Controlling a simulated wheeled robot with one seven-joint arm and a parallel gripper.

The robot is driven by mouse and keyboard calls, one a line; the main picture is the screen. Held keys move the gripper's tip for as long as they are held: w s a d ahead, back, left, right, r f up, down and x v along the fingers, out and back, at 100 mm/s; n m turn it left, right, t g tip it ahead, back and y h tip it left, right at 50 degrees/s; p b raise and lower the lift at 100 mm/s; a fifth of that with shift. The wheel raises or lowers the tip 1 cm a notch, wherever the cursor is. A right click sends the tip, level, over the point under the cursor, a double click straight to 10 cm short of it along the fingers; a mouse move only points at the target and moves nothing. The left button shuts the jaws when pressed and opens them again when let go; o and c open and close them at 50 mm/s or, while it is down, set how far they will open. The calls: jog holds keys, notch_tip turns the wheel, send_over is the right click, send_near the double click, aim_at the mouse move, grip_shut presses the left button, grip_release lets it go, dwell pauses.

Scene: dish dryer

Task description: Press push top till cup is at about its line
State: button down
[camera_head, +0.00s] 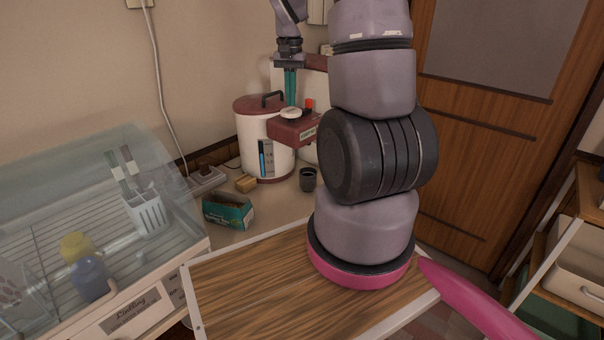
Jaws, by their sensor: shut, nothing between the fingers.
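The white water dispenser (251,140) with a dark red lid stands on the counter at the back. Its red spout head (288,132) juts out to the right and carries a pale round push top (290,114). A small dark cup (307,181) stands upright on the counter below the head. My gripper (291,103) points straight down with its teal fingers shut and empty, tips right at the push top. I cannot tell whether they touch it. The cup's line and any water in it are too small to make out.
A dish dryer (130,310) with a clear cover fills the left and holds cups and a utensil holder (148,214). A red knob (309,104) is beside the push top.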

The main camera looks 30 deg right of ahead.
aim_at(291, 110)
jog(key=shift+f, duration=1.5)
dwell(1.1)
jog(key=shift+r, duration=1.6)
jog(key=shift+f, duration=0.15)
jog(key=shift+f, duration=0.95)
dwell(0.8)
jog(key=shift+r, duration=1.15)
